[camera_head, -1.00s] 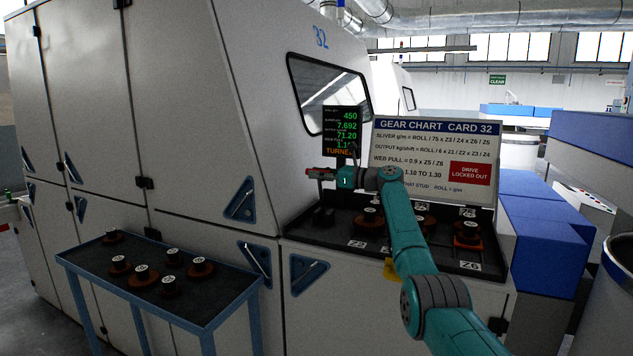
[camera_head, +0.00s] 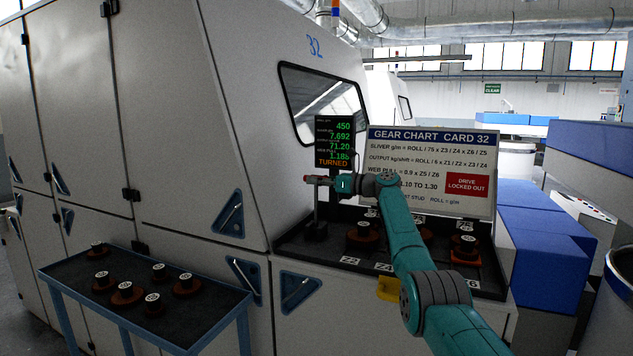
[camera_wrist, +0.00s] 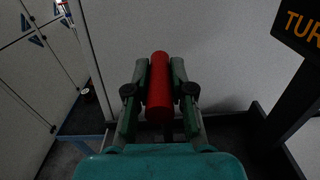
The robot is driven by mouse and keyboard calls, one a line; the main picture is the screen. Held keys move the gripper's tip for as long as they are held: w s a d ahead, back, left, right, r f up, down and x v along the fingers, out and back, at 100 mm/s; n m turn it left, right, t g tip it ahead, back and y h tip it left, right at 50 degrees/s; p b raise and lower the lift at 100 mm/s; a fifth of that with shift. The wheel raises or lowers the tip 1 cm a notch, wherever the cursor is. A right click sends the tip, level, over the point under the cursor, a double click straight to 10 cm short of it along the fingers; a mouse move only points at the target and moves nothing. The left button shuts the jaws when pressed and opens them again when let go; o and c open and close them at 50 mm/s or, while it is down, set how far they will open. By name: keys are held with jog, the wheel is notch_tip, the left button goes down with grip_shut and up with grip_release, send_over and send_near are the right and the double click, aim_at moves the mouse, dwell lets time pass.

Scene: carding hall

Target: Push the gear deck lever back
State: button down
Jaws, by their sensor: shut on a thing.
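The gear deck lever has a thin upright post on a dark base (camera_head: 316,231) at the left end of the black gear deck (camera_head: 349,261). Its red grip (camera_wrist: 159,88) shows large in the wrist view, and a bit of red (camera_head: 308,179) shows in the head view. My gripper (camera_head: 322,182) is at the top of the lever, shut on the red grip, with one finger on each side. In the wrist view the fingers flank the grip's middle. Most of the post is hidden below my gripper in the wrist view.
A display (camera_head: 334,143) reading "TURNED" stands close behind my gripper. The gear chart board (camera_head: 432,140) is behind my arm, saying "DRIVE LOCKED OUT". Gears (camera_head: 364,237) sit on the deck. A side table (camera_head: 215,310) with several gears is at lower left.

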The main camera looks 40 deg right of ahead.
jog(key=c, duration=1)
grip_release()
jog(key=shift+d, duration=0.2)
notch_tip(320, 180, up, 10)
jog(key=shift+f, duration=0.1)
